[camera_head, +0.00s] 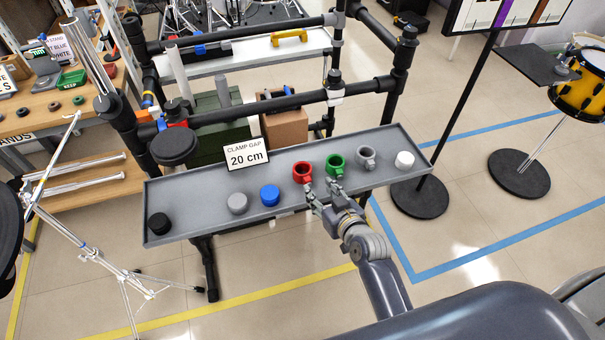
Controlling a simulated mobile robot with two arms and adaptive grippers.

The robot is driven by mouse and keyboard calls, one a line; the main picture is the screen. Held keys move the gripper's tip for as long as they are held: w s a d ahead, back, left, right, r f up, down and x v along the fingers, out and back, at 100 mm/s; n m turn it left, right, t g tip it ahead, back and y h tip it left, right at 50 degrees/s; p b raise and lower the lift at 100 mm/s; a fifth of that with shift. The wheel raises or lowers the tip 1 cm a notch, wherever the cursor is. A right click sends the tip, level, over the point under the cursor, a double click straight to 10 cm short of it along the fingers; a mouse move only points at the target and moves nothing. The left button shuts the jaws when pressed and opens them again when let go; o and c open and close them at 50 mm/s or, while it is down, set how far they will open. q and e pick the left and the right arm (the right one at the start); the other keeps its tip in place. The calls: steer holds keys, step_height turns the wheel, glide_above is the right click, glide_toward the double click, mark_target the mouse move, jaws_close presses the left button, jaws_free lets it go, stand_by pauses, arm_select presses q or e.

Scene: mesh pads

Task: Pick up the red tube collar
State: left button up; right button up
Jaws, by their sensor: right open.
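The red tube collar (302,173) stands on a long grey tray (290,214), left of a green collar (336,163). My right gripper (321,184) reaches in from the lower right over the tray's front edge. It is open, with nothing seen between its fingers. Its left finger is just in front of the red collar and its right finger is just in front of the green collar. I cannot tell whether either finger touches a collar. My left gripper is not in view.
A blue collar (270,195), a grey collar (237,203) and a black one (159,223) stand to the left on the tray. Another grey collar (366,157) and a white one (404,160) stand to the right. A "20 cm" sign (247,155) stands behind, near black rack bars (265,109).

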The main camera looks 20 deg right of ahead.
mark_target(309, 181)
steer(key=shift+a+x, duration=0.15)
steer(key=shift+x, duration=1.55)
steer(key=shift+a+x, duration=0.15)
steer(key=shift+x, duration=1.5)
jaws_close()
